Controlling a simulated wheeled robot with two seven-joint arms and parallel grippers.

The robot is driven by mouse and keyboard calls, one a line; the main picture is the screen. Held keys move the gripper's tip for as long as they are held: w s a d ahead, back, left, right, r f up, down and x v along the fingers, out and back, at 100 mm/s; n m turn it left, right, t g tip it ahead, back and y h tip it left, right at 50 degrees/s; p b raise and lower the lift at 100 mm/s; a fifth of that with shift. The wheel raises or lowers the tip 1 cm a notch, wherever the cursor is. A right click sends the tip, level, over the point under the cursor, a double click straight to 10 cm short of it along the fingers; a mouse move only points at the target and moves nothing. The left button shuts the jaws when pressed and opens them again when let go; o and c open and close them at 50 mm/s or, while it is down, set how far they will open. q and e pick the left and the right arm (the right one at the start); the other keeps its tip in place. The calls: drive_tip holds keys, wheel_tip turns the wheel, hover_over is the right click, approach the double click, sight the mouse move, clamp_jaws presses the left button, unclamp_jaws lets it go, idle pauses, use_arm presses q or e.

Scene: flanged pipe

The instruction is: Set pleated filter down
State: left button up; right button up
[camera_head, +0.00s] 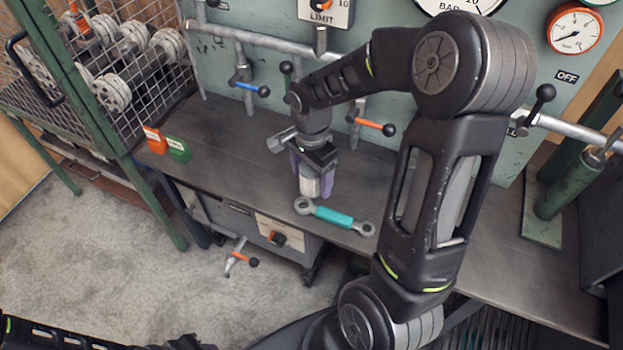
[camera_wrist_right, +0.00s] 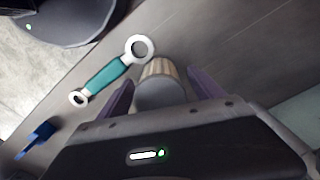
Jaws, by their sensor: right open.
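The pleated filter (camera_head: 309,187) is a short pale cylinder on the workbench (camera_head: 237,130); it looks upright. In the right wrist view the filter (camera_wrist_right: 160,70) shows a grey round cap and beige pleated sides. My right gripper (camera_head: 314,178) is above and around it, pointing down, with one purple finger on each side. In the wrist view the right gripper's fingers (camera_wrist_right: 161,90) are spread, with gaps between them and the filter. The lower part of the filter is partly hidden by the fingers in the head view. My left gripper is not in view.
A teal wrench with pale ring ends (camera_head: 335,216) lies close in front of the filter. Pipes with valve levers (camera_head: 375,125) line the wall behind. The bench between boxes and gripper is clear.

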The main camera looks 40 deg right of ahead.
drive_tip(key=shift+c, duration=0.3)
clamp_jaws()
drive_tip(key=shift+r+p, duration=0.75)
drive_tip(key=shift+r, duration=4.3)
